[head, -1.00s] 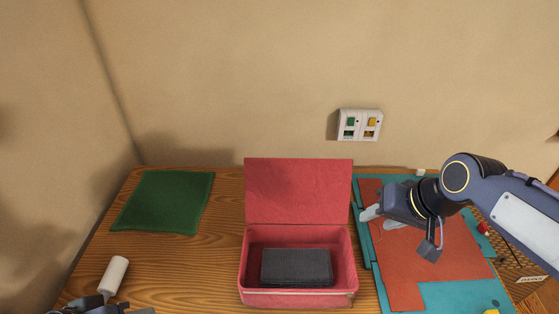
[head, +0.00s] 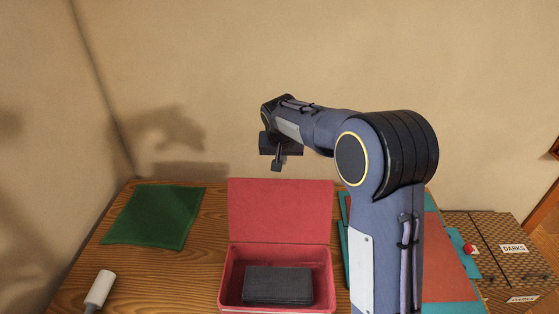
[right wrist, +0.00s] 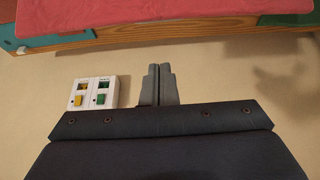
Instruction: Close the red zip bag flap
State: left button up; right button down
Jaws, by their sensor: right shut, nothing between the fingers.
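The red zip bag (head: 227,285) sits open on the wooden table, with its flap (head: 282,210) standing up at the back. A dark folded item (head: 278,286) lies inside. In the right wrist view part of the red flap (right wrist: 200,15) shows along the top. My right gripper (right wrist: 160,70) is shut and empty, apart from the flap. My left gripper is out of view.
A green cloth (head: 155,215) lies at the left back, and a white roller (head: 100,289) at the front left. A teal mat with red-brown fabric (head: 450,262) is on the right, partly behind my arm. Patterned boxes (head: 490,235) stand far right. A wall switch plate (right wrist: 92,92) is close by.

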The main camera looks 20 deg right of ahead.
notch_tip(320, 180, down, 6)
jog(key=b, duration=0.4)
jog(key=shift+s, duration=0.3)
jog(key=shift+a, duration=0.1)
